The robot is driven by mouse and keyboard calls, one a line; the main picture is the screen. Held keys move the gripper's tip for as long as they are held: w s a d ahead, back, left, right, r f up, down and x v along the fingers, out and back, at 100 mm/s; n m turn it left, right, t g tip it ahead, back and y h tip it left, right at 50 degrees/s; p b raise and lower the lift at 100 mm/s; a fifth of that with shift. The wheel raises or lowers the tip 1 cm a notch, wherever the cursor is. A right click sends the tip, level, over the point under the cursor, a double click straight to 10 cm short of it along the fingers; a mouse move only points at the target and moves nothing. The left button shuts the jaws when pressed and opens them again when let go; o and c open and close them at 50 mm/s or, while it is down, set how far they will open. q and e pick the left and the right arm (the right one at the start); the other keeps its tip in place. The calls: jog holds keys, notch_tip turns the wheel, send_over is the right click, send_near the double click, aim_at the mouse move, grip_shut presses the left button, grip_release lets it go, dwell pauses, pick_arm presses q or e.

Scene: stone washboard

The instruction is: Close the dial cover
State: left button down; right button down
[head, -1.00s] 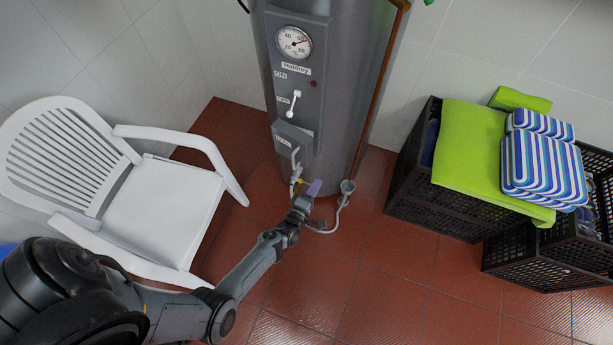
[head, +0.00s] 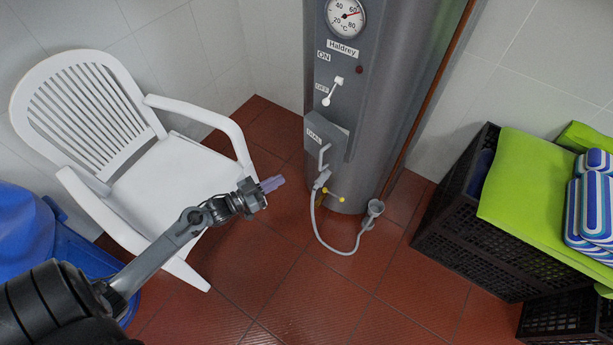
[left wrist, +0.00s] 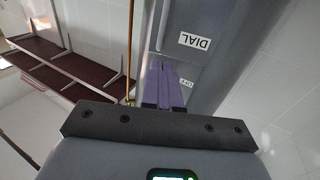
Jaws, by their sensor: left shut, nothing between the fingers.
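The dial cover (head: 325,137) is a grey plate labelled DIAL low on the front of the grey cylindrical heater (head: 385,90). Its label also shows upside down in the left wrist view, on the grey cover (left wrist: 203,62). The cover stands out a little from the heater's panel; I cannot tell whether it sits fully flush. My left gripper (head: 272,184), with purple fingers, is shut and empty. It is apart from the cover, to its lower left, in front of the chair. The fingers also show in the left wrist view (left wrist: 164,88). My right gripper is not in view.
A white plastic chair (head: 165,185) stands left, close behind my left gripper. A grey hose (head: 330,245) loops below the cover to a small cup (head: 375,207). Black crates (head: 455,240) with a green towel (head: 540,190) stand right. Red floor between is clear.

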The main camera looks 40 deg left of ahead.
pick_arm(q)
jog(key=f+b+x, duration=0.2)
jog(key=b+x, duration=0.3)
jog(key=x, duration=0.8)
jog(key=shift+f, duration=0.1)
